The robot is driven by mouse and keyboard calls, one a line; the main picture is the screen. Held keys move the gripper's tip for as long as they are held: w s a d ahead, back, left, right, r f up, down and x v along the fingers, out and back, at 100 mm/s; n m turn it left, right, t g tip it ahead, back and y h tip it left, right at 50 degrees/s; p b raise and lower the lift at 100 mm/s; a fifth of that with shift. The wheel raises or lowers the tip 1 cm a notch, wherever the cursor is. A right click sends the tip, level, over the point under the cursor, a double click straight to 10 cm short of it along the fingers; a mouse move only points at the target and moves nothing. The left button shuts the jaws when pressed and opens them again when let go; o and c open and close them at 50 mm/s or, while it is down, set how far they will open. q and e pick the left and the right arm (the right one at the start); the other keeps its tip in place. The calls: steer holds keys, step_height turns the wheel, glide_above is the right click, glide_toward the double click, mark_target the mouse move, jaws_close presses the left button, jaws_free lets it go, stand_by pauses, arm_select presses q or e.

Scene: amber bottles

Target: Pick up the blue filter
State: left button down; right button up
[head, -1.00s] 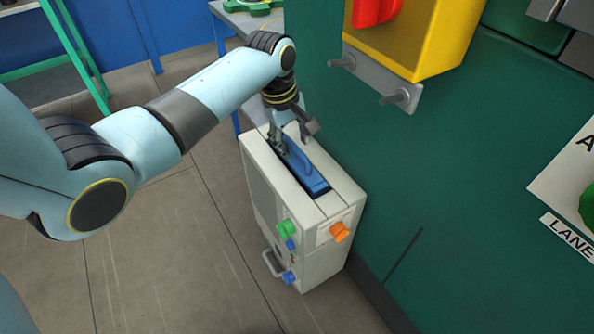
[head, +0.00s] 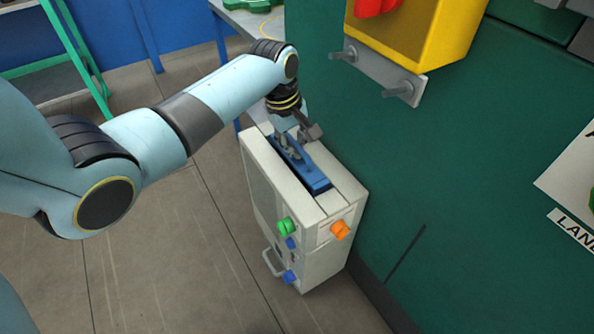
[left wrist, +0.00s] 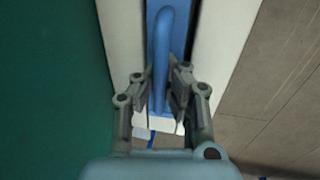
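The blue filter (head: 315,179) sits in the slot in the top of a pale housing (head: 262,185), its raised handle partly hidden by my gripper. In the left wrist view, the filter's rounded handle (left wrist: 163,35) runs lengthwise up the picture. My left gripper (head: 293,150) points down at the filter. In the left wrist view, its fingers (left wrist: 163,88) are apart, one on each side of the handle, with narrow gaps that suggest it is not clamped. My right gripper is not in view.
The housing's front carries green, orange and blue knobs (head: 287,226) and a bar handle. A green wall (head: 450,190) stands close on the right, with a yellow box (head: 425,40) above. Open floor (head: 210,270) lies to the left.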

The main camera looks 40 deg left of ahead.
arm_select(q)
steer(key=shift+r, duration=0.1)
steer(key=shift+r, duration=0.1)
steer(key=shift+w+r, duration=0.1)
steer(key=shift+r, duration=0.2)
step_height(320, 180, up, 17)
steer(key=p, duration=0.6)
steer(key=s+a+p, duration=0.1)
steer(key=s+a, duration=0.2)
steer(key=s, duration=0.5)
steer(key=s+a+p, duration=0.2)
steer(key=s+a, duration=0.2)
steer(key=s, duration=0.4)
steer(key=shift+s, duration=0.4)
